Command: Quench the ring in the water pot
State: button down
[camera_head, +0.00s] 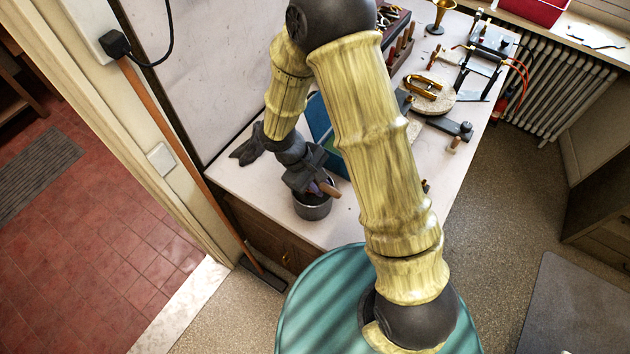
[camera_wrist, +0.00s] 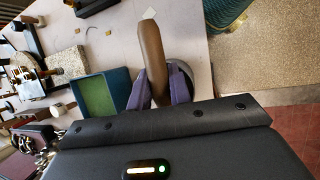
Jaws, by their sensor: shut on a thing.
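The water pot (camera_head: 314,211) is a small round metal pot near the left front corner of the white bench. My gripper (camera_head: 318,186) is directly above it, pointing down. In the wrist view my gripper (camera_wrist: 159,88) has its purple fingers shut on a brown wooden handle (camera_wrist: 151,48). The handle (camera_head: 332,189) also shows in the head view, sticking out to the right over the pot. A part of the pot (camera_wrist: 186,82) shows beside the fingers in the wrist view. The ring is not visible; I cannot tell whether it is inside the pot.
A blue and green tray (camera_wrist: 97,97) stands beside the pot. A dark glove-like item (camera_head: 247,150) lies by the wall. A round pale block (camera_head: 430,97) with brass parts and a torch stand (camera_head: 480,72) are farther back. The bench's front edge is close to the pot.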

notch_tip(320, 180, down, 7)
jog(key=b, duration=0.5)
jog(key=shift+r, duration=0.2)
dwell(1.9)
jog(key=shift+r+p, duration=2.05)
jog(key=shift+r, duration=0.95)
jog(key=shift+r+p, duration=1.95)
jog(key=shift+r, duration=0.55)
